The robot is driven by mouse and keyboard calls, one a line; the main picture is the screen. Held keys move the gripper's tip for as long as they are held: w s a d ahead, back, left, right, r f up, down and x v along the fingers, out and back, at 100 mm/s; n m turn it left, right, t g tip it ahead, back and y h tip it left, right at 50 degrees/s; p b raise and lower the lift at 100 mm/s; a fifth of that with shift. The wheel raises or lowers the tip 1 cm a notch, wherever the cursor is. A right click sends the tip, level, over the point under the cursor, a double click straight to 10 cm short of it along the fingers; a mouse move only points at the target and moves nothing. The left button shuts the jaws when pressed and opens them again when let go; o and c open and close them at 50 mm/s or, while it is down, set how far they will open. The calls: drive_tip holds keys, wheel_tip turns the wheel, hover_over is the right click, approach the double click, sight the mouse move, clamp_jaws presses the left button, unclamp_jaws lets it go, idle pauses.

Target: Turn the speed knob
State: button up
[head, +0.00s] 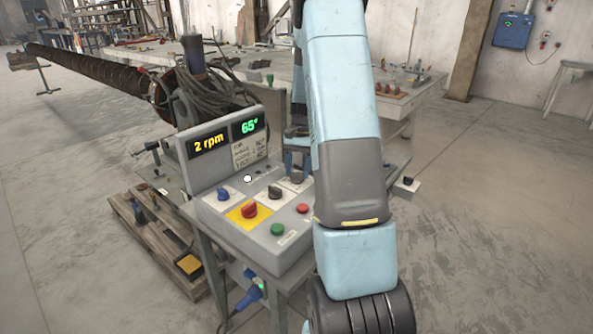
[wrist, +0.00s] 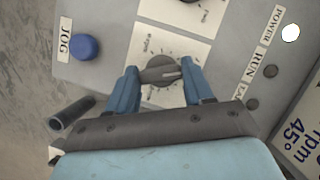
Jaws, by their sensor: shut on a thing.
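The grey control console (head: 228,222) stands left of my arm in the head view. My gripper (head: 297,180) reaches down to its right part. In the wrist view, my gripper (wrist: 162,80) has its blue fingers closed on both sides of a grey-black knob (wrist: 160,72) on a white dial plate with scale marks. The plate's lettering is too small to read surely. A second dark knob (wrist: 195,3) shows at the top edge of the wrist view and in the head view (head: 275,192). The display (head: 209,144) reads 2 rpm; the display beside it (head: 248,126) reads 65°.
A blue button (wrist: 85,46) marked JOG lies left of the gripped knob in the wrist view. A red knob (head: 249,209) on a yellow plate, a green button (head: 278,230) and a red button (head: 303,208) are on the console. A long auger (head: 90,70) extends behind.

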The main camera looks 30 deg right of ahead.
drive_tip(key=shift+d, duration=0.15)
drive_tip(key=o, duration=1)
drive_tip(key=shift+o, duration=0.2)
drive_tip(key=shift+r, duration=0.1)
drive_tip(key=v, duration=1.3)
drive_tip(key=shift+w+r, duration=0.2)
